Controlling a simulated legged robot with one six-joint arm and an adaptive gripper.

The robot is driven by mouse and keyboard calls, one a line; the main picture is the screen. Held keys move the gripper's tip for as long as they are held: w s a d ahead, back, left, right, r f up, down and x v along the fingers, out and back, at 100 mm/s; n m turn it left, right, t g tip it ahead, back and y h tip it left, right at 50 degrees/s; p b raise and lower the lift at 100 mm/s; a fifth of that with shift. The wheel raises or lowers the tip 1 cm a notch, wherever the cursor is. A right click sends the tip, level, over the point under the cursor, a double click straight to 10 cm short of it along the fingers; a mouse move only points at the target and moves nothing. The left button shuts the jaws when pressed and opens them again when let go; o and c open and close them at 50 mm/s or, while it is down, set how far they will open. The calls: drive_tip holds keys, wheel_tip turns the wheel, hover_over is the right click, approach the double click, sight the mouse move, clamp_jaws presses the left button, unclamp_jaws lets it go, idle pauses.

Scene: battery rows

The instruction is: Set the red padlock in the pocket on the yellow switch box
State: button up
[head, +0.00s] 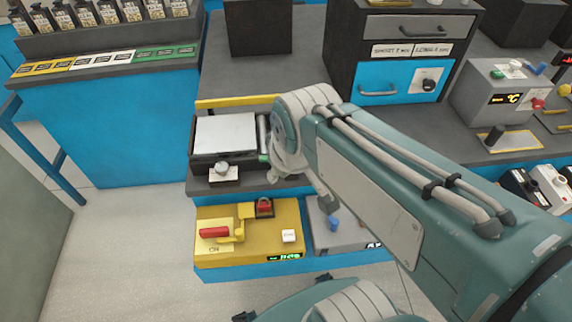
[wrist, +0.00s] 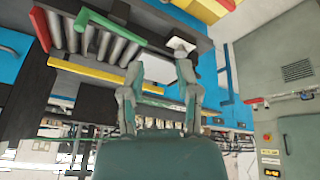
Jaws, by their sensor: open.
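The yellow switch box (head: 270,243) sits on the low blue shelf in the head view, with a red-handled lever (head: 214,232) on its left. The small red padlock (head: 264,205) is at a dark square pocket at the box's back edge. I cannot tell whether it is fully seated there. In the wrist view, part of the yellow box (wrist: 200,8) shows at the top edge. My gripper (wrist: 160,62) is open, with nothing between its fingers. In the head view it is mostly hidden by my arm, above and behind the box.
A grey box with a blue knob (head: 333,224) stands right of the yellow box. Above is a counter with a roller machine (head: 225,135) and a small knob on a white plate (head: 222,172). A drawer cabinet (head: 400,75) stands behind. Floor at the left front is clear.

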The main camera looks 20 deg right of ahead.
drive_tip(key=s+m, duration=0.1)
drive_tip(key=s+r+m, duration=0.1)
drive_tip(key=s+r+m+t, duration=0.1)
drive_tip(key=shift+s, duration=0.3)
idle(0.4)
